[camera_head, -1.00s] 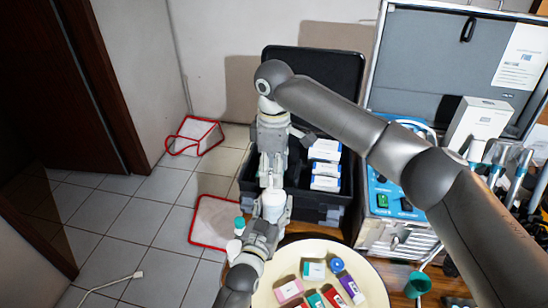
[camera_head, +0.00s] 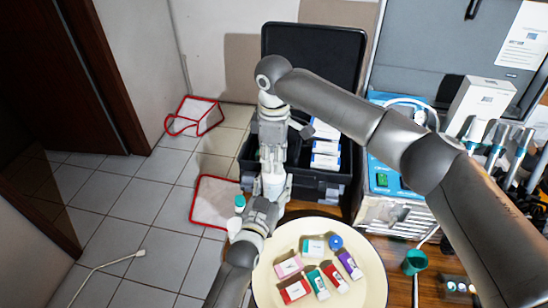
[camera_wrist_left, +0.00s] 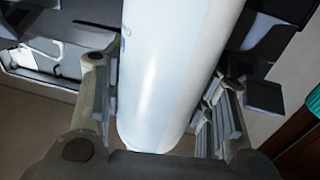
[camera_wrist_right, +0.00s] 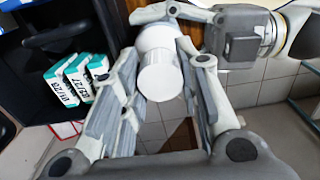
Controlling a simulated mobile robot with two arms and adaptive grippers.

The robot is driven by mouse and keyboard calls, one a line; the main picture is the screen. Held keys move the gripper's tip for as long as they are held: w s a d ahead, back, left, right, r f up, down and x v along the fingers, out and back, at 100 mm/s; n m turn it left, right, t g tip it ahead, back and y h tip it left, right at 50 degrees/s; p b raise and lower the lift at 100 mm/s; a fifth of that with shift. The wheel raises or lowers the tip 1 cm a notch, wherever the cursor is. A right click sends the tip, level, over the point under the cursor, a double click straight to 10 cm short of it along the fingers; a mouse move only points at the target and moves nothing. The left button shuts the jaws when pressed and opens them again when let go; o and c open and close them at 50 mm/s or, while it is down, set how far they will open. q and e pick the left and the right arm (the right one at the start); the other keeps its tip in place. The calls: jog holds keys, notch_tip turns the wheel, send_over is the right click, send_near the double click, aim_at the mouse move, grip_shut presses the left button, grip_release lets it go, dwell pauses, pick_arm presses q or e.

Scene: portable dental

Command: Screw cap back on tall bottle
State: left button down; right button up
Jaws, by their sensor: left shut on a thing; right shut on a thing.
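The tall white bottle (camera_head: 273,186) is upright in my left gripper (camera_head: 272,194), in front of the black case. In the left wrist view its smooth white body (camera_wrist_left: 170,70) fills the space between the fingers. My right gripper (camera_head: 272,160) comes down from above, directly over the bottle. In the right wrist view, a white round cap (camera_wrist_right: 161,78) lies between the right fingers, in line with the bottle (camera_wrist_right: 155,37). The right gripper is shut on the cap. Whether the cap is seated on the neck cannot be told.
A cream round tray (camera_head: 372,280) with several small boxes is in front. A black case (camera_head: 318,190) with white boxes stands behind. A small teal-capped bottle (camera_head: 239,203) is just left of my left gripper.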

jog(key=o, duration=1.2)
notch_tip(320, 180, up, 12)
pick_arm(q)
jog(key=c, duration=0.5)
grip_release()
jog(key=v, duration=1.2)
jog(key=shift+d, duration=0.1)
